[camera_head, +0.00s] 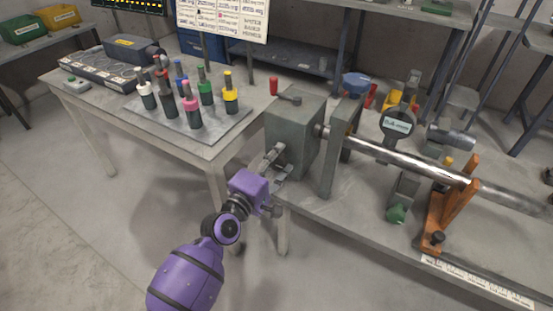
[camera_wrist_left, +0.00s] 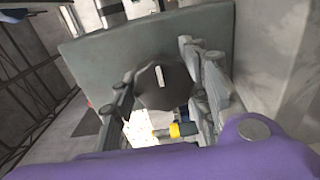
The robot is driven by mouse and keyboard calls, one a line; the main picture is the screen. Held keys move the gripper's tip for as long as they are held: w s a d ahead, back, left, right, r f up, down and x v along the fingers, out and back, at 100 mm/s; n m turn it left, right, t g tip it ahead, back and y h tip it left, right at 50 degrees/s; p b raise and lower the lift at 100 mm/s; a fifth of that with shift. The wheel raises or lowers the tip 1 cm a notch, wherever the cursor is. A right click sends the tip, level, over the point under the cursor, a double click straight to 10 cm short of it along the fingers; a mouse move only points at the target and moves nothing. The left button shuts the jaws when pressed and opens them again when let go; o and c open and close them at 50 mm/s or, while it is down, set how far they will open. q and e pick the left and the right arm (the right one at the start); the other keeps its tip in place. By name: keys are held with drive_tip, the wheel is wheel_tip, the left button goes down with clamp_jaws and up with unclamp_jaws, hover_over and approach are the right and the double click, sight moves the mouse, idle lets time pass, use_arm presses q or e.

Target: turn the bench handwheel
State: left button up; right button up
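A dark, many-sided knob-like wheel (camera_wrist_left: 163,84) with a white index mark shows in the left wrist view, in front of a grey block face. It appears to be the handwheel; the head view does not show it clearly. My left gripper (camera_head: 277,165) is beside the left face of the grey block (camera_head: 295,135). In the left wrist view, the spread fingers of my left gripper (camera_wrist_left: 163,100) lie on either side of the wheel. I cannot tell whether they touch it. My right gripper is not in view.
A lever with a red grip (camera_head: 273,87) is by the block's top. A steel shaft (camera_head: 400,155) runs right to an orange stand (camera_head: 450,210), past a dial gauge (camera_head: 397,125). Several coloured tool holders stand on a grey plate (camera_head: 160,128) at left. Open floor lies in front.

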use_arm(q)
drive_tip(key=shift+r, duration=0.1)
drive_tip(key=c, duration=0.5)
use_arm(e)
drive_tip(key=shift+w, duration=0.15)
use_arm(q)
drive_tip(key=shift+r+m, duration=0.1)
drive_tip(key=shift+m, duration=0.2)
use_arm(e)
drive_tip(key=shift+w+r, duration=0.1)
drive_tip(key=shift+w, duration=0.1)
use_arm(q)
drive_tip(key=shift+r+m, duration=0.1)
drive_tip(key=shift+m, duration=0.9)
drive_tip(key=m, duration=0.2)
drive_tip(key=shift+m+p, duration=0.3)
drive_tip(key=shift+m, duration=0.1)
drive_tip(key=m, duration=0.3)
drive_tip(key=shift+d+p, duration=0.15)
drive_tip(key=shift+p, duration=0.2)
drive_tip(key=shift+m+p, duration=0.35)
drive_tip(key=shift+m, duration=1.35)
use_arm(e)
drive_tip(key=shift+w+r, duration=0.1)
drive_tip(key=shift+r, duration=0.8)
use_arm(q)
drive_tip(key=shift+d, duration=0.1)
